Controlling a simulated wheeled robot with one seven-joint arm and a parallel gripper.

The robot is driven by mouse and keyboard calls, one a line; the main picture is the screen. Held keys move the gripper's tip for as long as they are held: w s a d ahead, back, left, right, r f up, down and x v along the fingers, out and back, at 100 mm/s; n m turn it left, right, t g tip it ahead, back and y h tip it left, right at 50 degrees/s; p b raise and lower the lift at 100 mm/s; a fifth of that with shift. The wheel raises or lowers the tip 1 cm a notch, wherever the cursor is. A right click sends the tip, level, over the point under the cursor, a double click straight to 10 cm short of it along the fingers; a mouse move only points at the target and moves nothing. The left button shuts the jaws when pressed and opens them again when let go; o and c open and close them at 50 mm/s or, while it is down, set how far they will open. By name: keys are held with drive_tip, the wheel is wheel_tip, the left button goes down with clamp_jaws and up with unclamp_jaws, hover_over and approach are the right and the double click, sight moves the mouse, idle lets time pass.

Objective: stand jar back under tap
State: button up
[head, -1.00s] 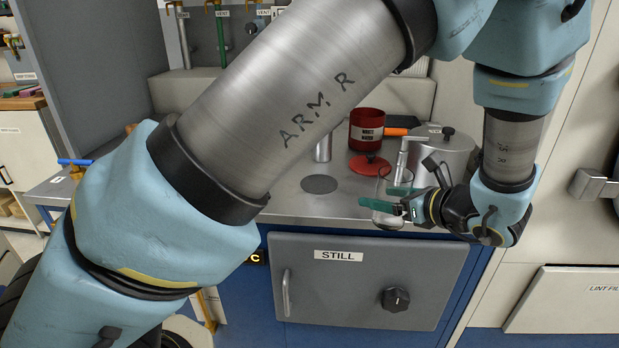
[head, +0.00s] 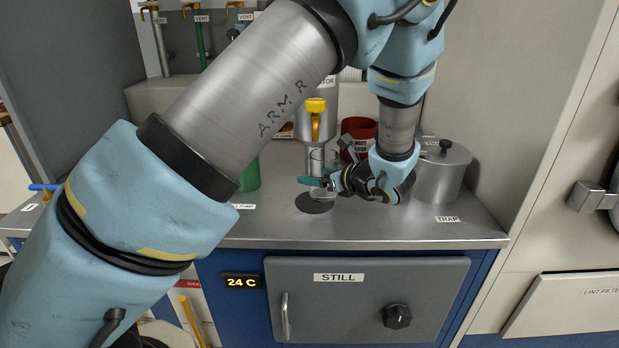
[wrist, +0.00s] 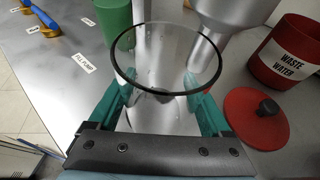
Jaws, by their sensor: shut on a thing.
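The jar (head: 318,160) is clear glass with a dark rim; its rim and wall show large in the wrist view (wrist: 170,62). My gripper (head: 322,184) is shut on the jar, with one green finger on each side in the wrist view (wrist: 160,108). The jar looks roughly upright. The yellow-handled tap (head: 316,108) is on the silver separator, above the jar in the head view. A dark round disc (head: 314,205) lies on the counter below the jar. I cannot tell whether the jar's base touches it; my gripper partly hides the lower jar.
The red waste water can (wrist: 297,50) stands to the right, with a red lid (wrist: 257,118) lying near it. A silver trap pot (head: 440,175) is right of my gripper. A green cylinder (head: 250,175) stands to the left. The front counter (head: 370,225) is clear.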

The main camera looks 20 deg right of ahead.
drive_tip(key=shift+w+a, duration=0.15)
drive_tip(key=shift+w, duration=0.5)
drive_tip(key=shift+w+a, duration=0.15)
drive_tip(key=shift+w, duration=0.45)
drive_tip(key=shift+w+a+r+p, duration=0.1)
drive_tip(key=shift+w+a+p, duration=0.1)
drive_tip(key=shift+w+p, duration=0.3)
wheel_tip(320, 180, down, 3)
drive_tip(key=shift+s+d+r, duration=0.1)
drive_tip(key=shift+f, duration=0.45)
drive_tip(key=shift+f, duration=0.1)
drive_tip(key=shift+f, duration=0.15)
drive_tip(key=o, duration=1.4)
drive_tip(key=shift+o, duration=0.2)
